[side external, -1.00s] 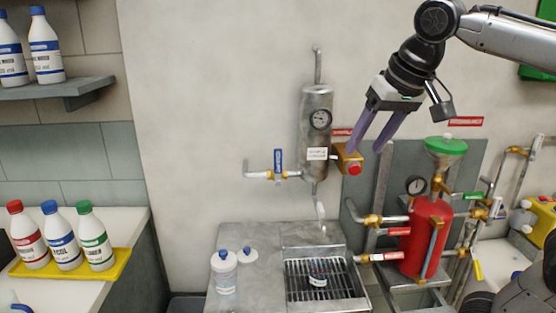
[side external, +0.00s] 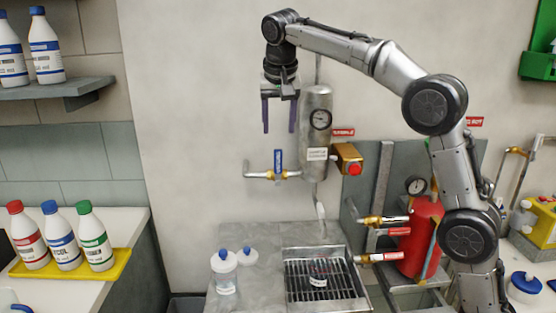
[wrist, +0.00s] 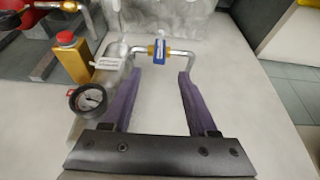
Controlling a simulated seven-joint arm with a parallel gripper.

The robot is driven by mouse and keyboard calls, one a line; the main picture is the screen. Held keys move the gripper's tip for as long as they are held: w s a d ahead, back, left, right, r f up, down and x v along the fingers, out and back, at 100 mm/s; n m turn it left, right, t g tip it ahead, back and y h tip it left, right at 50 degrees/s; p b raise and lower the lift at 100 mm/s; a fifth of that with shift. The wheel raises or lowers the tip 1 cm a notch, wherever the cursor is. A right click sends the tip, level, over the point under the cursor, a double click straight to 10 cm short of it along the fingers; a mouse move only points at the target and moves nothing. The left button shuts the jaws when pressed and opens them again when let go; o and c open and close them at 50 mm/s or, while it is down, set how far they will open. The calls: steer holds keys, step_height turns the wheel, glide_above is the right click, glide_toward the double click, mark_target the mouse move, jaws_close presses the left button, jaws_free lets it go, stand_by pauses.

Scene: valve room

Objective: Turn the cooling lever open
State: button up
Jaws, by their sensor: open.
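The cooling lever looks to be the blue handle (side external: 278,160) on a brass valve in the thin pipe left of the steel cylinder (side external: 316,110). In the side view the handle stands upright, across the pipe. In the wrist view the blue handle (wrist: 160,53) lies ahead, between the lines of my two fingers. My gripper (side external: 279,131) is open and empty, fingers pointing down. It hangs above the handle in the picture, with the fingertips one to each side; the wrist view shows a gap to it. No contact shows.
A round gauge (side external: 320,119) sits on the cylinder, close to my finger in the wrist view. A brass box with a red button (side external: 354,169) is to its right. Below are a grated sink (side external: 318,283) and a lidded white bottle (side external: 223,272).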

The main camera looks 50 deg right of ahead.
mark_target(278, 154)
steer(key=x, duration=1.2)
jaws_close()
stand_by(1.1)
